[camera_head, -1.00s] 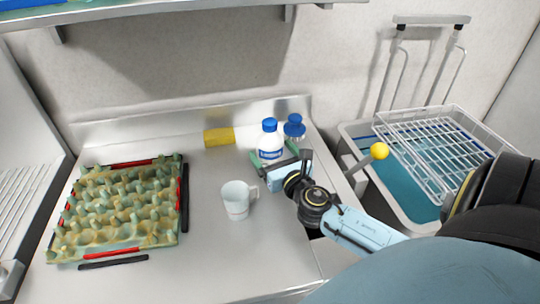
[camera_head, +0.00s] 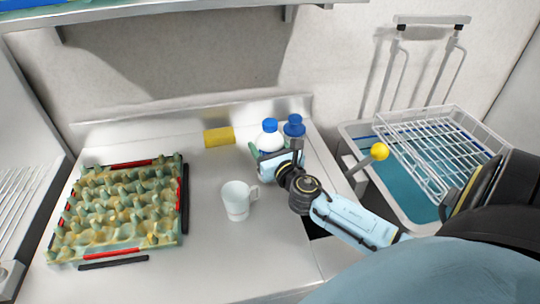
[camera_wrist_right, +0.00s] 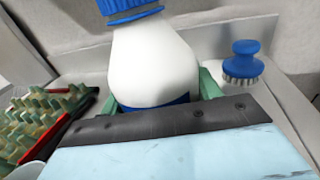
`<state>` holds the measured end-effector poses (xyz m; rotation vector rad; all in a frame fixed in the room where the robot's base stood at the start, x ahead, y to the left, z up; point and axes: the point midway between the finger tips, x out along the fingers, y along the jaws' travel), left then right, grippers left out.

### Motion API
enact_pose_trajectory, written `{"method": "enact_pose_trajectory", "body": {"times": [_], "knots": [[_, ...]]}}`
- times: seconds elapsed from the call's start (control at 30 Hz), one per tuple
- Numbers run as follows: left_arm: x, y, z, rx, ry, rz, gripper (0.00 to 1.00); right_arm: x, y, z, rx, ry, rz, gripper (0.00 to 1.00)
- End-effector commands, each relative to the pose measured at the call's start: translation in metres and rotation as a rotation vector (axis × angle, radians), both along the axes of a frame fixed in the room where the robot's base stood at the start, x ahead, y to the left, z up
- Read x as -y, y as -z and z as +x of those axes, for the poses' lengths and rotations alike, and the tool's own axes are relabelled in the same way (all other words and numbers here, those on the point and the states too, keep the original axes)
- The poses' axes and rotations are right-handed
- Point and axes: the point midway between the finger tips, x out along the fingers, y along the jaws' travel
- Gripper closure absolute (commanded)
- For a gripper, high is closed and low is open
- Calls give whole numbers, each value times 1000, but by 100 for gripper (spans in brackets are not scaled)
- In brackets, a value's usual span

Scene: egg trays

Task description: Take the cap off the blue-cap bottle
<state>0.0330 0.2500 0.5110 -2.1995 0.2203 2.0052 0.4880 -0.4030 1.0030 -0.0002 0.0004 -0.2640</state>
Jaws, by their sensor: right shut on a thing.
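The white bottle (camera_head: 270,143) with a blue cap (camera_head: 270,125) stands upright near the back of the counter. In the right wrist view the white bottle (camera_wrist_right: 152,65) fills the middle, and its ribbed blue cap (camera_wrist_right: 130,10) is on top, cut off by the upper edge. My right gripper (camera_head: 272,153) is shut on the bottle's body, below the cap, with a green finger on either side. The gripper hides the bottle's label and lower part. My left gripper is in neither view.
A blue-handled brush (camera_wrist_right: 243,62) stands just right of the bottle. A yellow sponge (camera_head: 219,137) lies behind left. A white mug (camera_head: 236,201) stands in front, with an egg tray (camera_head: 165,238) at left. A wire rack (camera_head: 435,150) sits over the basin at right.

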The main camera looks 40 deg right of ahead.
Motion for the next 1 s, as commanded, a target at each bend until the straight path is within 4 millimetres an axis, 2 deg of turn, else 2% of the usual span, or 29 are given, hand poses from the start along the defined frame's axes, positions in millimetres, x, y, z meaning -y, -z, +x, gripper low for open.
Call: {"method": "enact_pose_trajectory", "body": {"times": [0.33, 0.73, 0.9, 1.0], "knots": [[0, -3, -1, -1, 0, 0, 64, 0, -8, 0, 5, 0, -2, 76], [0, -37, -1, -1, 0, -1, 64, 0, -81, 1, 6, -3, -4, 76], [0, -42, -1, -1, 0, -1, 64, 0, -99, 0, 6, 0, -3, 76], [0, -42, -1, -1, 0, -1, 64, 0, -102, 0, 4, -1, -1, 76]]}}
